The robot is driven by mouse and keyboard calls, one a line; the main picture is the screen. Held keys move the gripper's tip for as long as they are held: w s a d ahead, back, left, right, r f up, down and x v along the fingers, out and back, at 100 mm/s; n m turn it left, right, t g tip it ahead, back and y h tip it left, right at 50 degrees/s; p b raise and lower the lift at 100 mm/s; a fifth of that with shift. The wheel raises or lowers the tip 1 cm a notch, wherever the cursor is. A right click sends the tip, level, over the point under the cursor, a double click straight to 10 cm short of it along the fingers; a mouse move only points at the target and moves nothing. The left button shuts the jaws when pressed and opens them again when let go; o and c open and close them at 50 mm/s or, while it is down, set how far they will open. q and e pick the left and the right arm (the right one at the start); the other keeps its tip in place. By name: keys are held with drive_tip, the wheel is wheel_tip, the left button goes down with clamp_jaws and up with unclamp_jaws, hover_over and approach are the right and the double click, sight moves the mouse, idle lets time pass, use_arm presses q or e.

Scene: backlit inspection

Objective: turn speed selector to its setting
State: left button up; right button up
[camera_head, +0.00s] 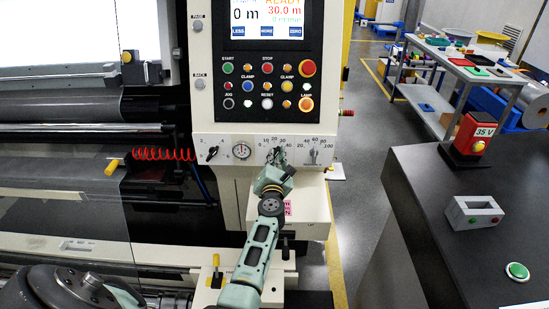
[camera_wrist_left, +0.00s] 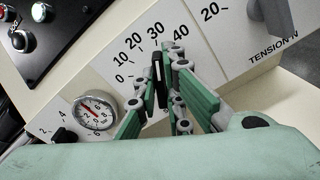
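The speed selector (camera_wrist_left: 157,68) is a dark upright knob on a dial marked 0 to 40 in the left wrist view. Its pointer stands between the 20 and 30 marks. My left gripper (camera_wrist_left: 161,98) reaches to the panel, its green fingertips close on both sides of the knob and seeming to hold it. In the head view my left gripper (camera_head: 278,158) covers most of this knob and its lower dial. The dial's name label is hidden. My right gripper is not in view.
A round gauge (camera_head: 242,151) and a switch (camera_head: 212,152) sit left of the selector; the tension knob (camera_head: 314,155) sits close on its right. A button panel (camera_head: 267,87) is above. A dark counter (camera_head: 440,225) stands at right.

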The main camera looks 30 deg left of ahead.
use_arm(q)
drive_tip(key=o, duration=0.5)
drive_tip(key=shift+c, duration=0.2)
